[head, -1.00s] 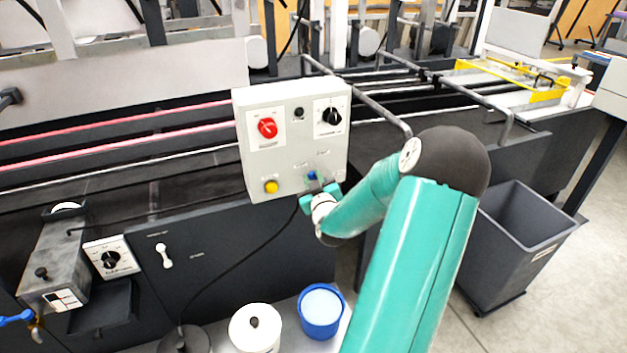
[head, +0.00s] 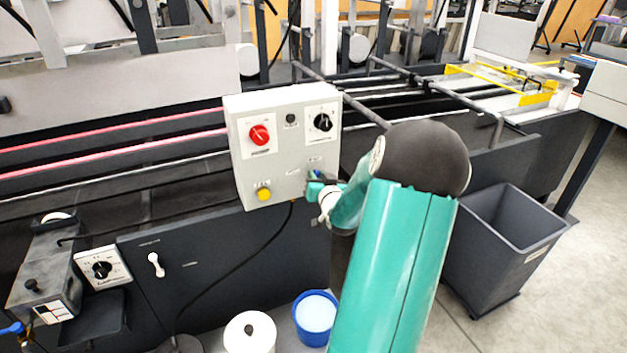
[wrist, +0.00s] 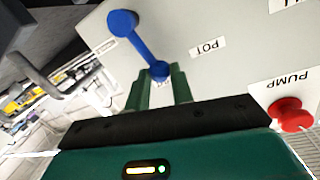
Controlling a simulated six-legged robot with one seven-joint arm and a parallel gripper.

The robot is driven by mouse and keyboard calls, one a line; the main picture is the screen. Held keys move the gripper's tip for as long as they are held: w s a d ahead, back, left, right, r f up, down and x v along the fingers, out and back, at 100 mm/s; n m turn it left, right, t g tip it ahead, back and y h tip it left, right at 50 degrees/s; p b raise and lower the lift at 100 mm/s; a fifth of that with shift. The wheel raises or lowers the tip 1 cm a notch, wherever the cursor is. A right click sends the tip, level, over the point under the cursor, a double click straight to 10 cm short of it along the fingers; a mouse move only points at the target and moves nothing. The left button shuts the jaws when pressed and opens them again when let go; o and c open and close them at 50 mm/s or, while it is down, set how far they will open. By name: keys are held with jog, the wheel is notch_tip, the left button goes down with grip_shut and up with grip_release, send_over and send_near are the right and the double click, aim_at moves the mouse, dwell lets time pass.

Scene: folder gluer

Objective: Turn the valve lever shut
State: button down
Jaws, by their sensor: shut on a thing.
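The blue valve lever (wrist: 140,45) is on the pale grey control box (head: 262,180). In the wrist view its round hub is at the upper left, and the arm slants down right to a rounded end. My gripper (wrist: 162,80) is shut on that rounded end, a finger on each side of it. In the head view my gripper (head: 316,188) is at the lower right of the box front. Only a small blue patch of the lever shows there, and the rest is hidden by my gripper.
The box also bears a red knob (head: 259,135), a black dial (head: 323,122) and a yellow button (head: 264,194). A grey bin (head: 500,250) stands right. A blue tub (head: 315,318) is below.

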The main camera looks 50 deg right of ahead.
jog(key=shift+s+d+m, duration=0.25)
jog(key=shift+d+m, duration=0.2)
jog(key=shift+m, duration=0.35)
jog(key=c, duration=1.2)
grip_release()
jog(key=v, duration=1.4)
jog(key=shift+r, duration=0.1)
